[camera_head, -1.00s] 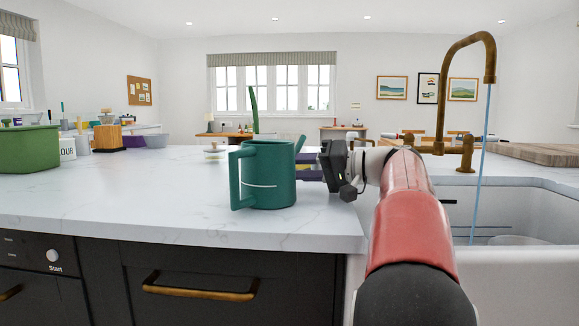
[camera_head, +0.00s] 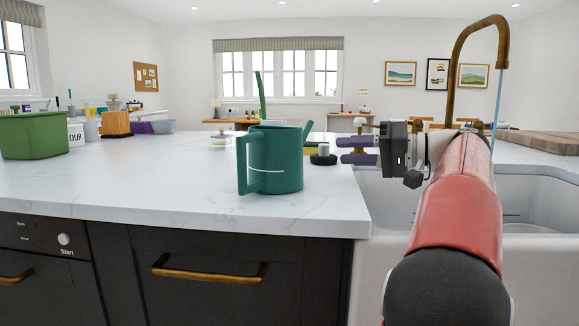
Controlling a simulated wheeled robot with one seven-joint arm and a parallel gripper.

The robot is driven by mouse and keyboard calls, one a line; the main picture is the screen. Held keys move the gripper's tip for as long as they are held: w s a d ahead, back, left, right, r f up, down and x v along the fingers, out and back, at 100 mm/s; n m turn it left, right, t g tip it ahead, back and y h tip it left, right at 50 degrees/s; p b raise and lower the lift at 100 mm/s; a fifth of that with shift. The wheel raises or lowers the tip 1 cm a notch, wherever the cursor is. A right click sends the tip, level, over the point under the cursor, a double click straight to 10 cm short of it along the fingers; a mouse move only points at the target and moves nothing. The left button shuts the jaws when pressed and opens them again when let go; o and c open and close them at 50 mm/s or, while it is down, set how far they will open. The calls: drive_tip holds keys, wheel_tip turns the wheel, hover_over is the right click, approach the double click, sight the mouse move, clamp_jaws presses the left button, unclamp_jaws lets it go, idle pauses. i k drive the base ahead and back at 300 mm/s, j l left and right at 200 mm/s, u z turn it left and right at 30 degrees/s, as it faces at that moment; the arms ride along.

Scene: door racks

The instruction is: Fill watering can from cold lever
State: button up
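The teal watering can (camera_head: 278,160) stands upright on the white marble counter, left of the sink, with its handle to the left and its spout showing at the right. My gripper (camera_head: 345,150) is to the right of the can and points left. Its two purple fingers are apart with nothing between them, and a gap shows between them and the can. The brass tap (camera_head: 462,62) arches over the sink, and a thin blue water stream (camera_head: 497,100) falls from its spout. My arm hides the tap's base and most of the levers, so I cannot tell which is the cold one.
The white sink (camera_head: 540,200) lies at the right, partly behind my arm. A small dark round object (camera_head: 323,158) sits between the can and my fingers in the picture. A green tub (camera_head: 35,136) stands at the far left. The counter (camera_head: 150,185) left of the can is clear.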

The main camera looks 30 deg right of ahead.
sight(479, 124)
drive_tip(key=k, duration=1)
